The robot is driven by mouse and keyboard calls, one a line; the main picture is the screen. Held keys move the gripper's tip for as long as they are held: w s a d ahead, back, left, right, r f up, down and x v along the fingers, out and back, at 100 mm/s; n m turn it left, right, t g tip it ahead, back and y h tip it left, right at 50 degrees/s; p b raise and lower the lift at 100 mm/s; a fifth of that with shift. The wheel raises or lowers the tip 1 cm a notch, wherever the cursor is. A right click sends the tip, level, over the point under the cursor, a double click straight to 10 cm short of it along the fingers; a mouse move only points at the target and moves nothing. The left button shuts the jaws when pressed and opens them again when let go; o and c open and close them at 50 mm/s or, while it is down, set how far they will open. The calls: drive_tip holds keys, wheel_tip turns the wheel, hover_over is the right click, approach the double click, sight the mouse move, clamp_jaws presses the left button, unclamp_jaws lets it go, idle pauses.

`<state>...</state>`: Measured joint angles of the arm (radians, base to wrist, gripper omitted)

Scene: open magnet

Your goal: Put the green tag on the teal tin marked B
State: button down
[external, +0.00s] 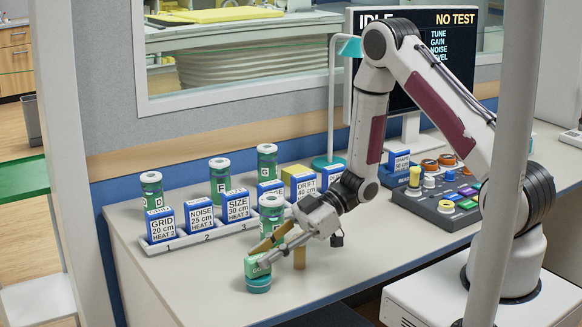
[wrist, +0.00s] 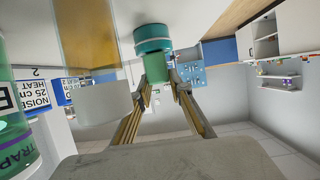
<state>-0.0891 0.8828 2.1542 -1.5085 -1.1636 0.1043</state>
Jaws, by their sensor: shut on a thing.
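The green tag (external: 257,266) is a small green block with pale lettering. My gripper (external: 268,252) is shut on it, with tan fingers on both sides. The teal tin (external: 258,285), short and round, stands on the bench directly under the tag. In the wrist view, which looks upside down, the tag (wrist: 160,71) is between the fingertips (wrist: 162,88) and meets the teal tin (wrist: 152,39). I cannot tell whether the tag rests on the tin or hangs just above it. No letter B is readable on the tin.
A jar (external: 271,216) stands close behind my gripper. A tray (external: 190,240) of blue-and-white cards lies behind left, with more jars behind it. A control panel (external: 443,200) is at right. The bench's front left is clear.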

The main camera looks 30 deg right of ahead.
drive_tip(key=shift+f, duration=0.1)
drive_tip(key=c, duration=1.8)
unclamp_jaws()
drive_tip(key=shift+v, duration=6.05)
